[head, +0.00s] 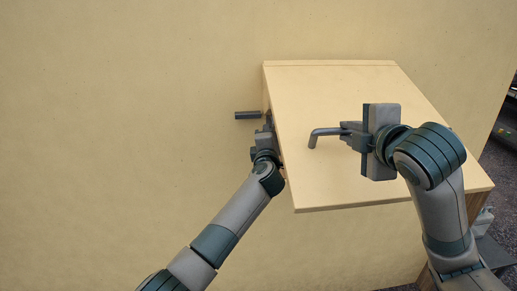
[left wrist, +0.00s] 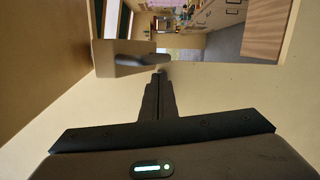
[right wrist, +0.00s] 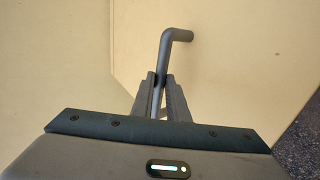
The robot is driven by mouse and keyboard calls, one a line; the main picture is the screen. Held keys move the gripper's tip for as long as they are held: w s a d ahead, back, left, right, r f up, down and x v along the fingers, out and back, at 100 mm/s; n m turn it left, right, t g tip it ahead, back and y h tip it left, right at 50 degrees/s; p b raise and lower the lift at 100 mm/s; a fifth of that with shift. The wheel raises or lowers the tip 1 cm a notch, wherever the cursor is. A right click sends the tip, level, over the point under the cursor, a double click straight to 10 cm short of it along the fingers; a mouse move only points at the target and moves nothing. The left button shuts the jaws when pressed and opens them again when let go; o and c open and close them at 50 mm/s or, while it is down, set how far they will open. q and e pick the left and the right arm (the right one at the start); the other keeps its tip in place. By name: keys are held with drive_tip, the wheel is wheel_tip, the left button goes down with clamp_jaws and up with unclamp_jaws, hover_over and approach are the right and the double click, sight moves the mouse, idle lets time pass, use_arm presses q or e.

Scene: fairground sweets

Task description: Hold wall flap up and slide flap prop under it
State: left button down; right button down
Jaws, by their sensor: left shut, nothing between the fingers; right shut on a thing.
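The wall flap (head: 345,90), a tan board, stands raised and slopes out from the wall. My right gripper (head: 345,130) is shut on a grey bent handle (head: 325,131) at the flap's outer face; the bent handle shows in the right wrist view (right wrist: 178,38). A dark grey bar (head: 247,115), seemingly the flap prop, juts out left of the flap's left edge. It shows before the opening in the left wrist view (left wrist: 140,60). My left gripper (left wrist: 160,76) is shut and empty, its tips close to the bar; contact is unclear. The flap's edge partly hides this gripper in the head view.
The tan wall (head: 130,110) is bare and clear to the left. An opening behind the flap shows a room with cabinets (left wrist: 222,15) in the left wrist view. Gravel ground (head: 495,165) lies at the right, beyond the wall's corner.

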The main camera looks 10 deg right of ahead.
sight(341, 157)
drive_tip(key=shift+r, duration=0.15)
use_arm(q)
drive_tip(key=s+a, duration=0.4)
drive_tip(key=s, duration=0.6)
drive_tip(key=shift+a+f, duration=0.15)
drive_tip(key=shift+f, duration=0.25)
drive_tip(key=shift+w, duration=0.1)
